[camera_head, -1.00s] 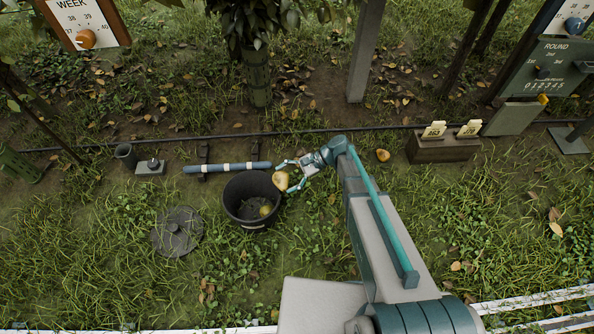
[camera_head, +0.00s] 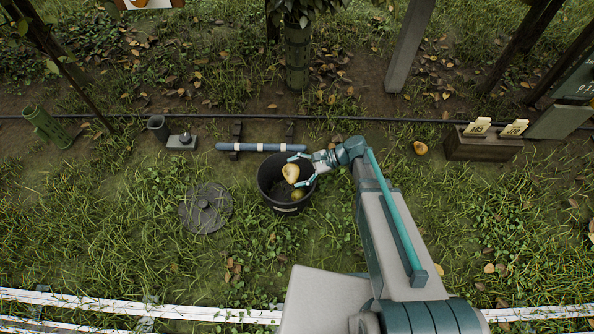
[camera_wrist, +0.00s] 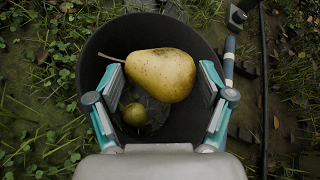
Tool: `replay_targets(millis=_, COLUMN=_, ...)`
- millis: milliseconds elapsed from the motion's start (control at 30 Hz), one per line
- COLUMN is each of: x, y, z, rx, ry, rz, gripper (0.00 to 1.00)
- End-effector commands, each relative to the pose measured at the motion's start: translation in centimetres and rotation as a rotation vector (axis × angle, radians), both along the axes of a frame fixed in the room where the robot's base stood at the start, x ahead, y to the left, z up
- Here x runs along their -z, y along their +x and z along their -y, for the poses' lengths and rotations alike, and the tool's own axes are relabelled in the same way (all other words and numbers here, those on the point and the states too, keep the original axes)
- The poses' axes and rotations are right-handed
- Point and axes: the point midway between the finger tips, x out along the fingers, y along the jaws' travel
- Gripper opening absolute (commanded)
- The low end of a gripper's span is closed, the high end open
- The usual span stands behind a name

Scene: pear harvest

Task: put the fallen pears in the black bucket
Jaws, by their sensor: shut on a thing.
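My gripper (camera_head: 299,172) is shut on a yellow pear (camera_head: 290,173) and holds it over the mouth of the black bucket (camera_head: 268,192). In the wrist view the held pear (camera_wrist: 162,75) lies crosswise near the fingertips, its stem to the left, with the bucket (camera_wrist: 96,50) around and below it. A smaller-looking greenish pear (camera_head: 298,194) lies inside the bucket; it also shows in the wrist view (camera_wrist: 134,114). Another yellow-orange pear (camera_head: 421,148) lies on the ground to the right, left of the wooden box.
A round dark lid (camera_head: 206,208) lies left of the bucket. A blue-grey bar (camera_head: 262,147) lies behind it. A wooden box (camera_head: 484,146) with number tags stands at right. A thin black hose (camera_head: 390,121) crosses behind. A white rail (camera_head: 140,306) runs in front.

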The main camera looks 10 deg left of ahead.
Motion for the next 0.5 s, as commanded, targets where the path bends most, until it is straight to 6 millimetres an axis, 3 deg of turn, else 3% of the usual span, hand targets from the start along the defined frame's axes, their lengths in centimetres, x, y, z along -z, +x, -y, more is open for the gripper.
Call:
replay_targets(millis=133, x=1.66, y=-0.01, z=-0.01, rx=0.000, ry=0.000, rz=0.000, gripper=0.40)
replay_targets(millis=500, x=1.86, y=-0.01, z=-0.01, rx=0.000, ry=0.001, rz=0.000, gripper=0.40)
